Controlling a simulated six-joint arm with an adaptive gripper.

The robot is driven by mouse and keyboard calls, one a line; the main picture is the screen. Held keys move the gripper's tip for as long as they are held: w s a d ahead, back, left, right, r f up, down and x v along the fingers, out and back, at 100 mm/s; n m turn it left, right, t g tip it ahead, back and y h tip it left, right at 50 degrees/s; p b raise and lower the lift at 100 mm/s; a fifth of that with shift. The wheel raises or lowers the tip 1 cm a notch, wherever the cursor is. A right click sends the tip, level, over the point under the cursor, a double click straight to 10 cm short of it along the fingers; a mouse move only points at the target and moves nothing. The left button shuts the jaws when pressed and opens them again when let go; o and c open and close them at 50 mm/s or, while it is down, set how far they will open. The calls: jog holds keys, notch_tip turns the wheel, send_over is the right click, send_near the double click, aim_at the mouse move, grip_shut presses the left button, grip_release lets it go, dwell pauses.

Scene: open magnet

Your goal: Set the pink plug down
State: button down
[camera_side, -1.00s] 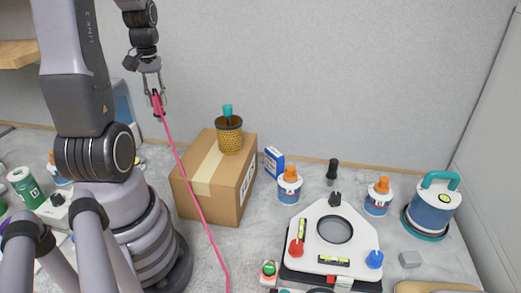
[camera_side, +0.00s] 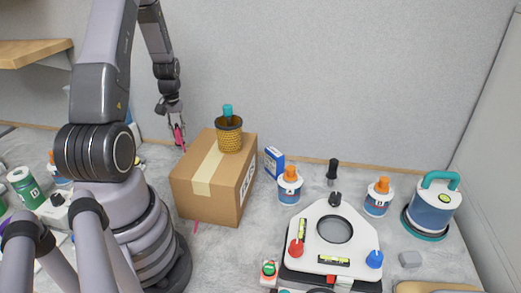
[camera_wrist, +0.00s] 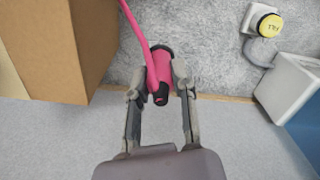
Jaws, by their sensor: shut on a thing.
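The pink plug (camera_wrist: 160,72) is a pink cylinder with black ends and a pink cable. My gripper (camera_wrist: 160,92) is shut on it, one finger on each side, in the wrist view. The cable (camera_wrist: 138,30) runs from the plug out of the top of that view. In the side view my gripper (camera_side: 177,142) holds the plug (camera_side: 178,135) up behind the left part of the cardboard box. Most of the cable is hidden there; a short pink piece (camera_side: 196,226) shows at the box's front left foot.
The cardboard box (camera_side: 228,197) carries a woven cup (camera_side: 229,138) and stands right beside the plug. The wrist view shows a yellow button on a white base (camera_wrist: 268,25) and a blue-and-white box (camera_wrist: 290,90) to the right.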

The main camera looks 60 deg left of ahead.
jog(key=shift+w+a+f, duration=0.4)
jog(key=shift+a+f, duration=0.2)
jog(key=shift+f, duration=0.85)
jog(key=shift+w+a+f, duration=0.45)
jog(key=shift+a+f, duration=0.15)
jog(key=shift+f, duration=0.8)
jog(key=shift+w+a+f, duration=0.4)
jog(key=shift+a+f, duration=0.2)
jog(key=shift+f, duration=0.85)
jog(key=shift+f, duration=0.1)
jog(key=c, duration=0.9)
grip_release()
jog(key=shift+c, duration=0.2)
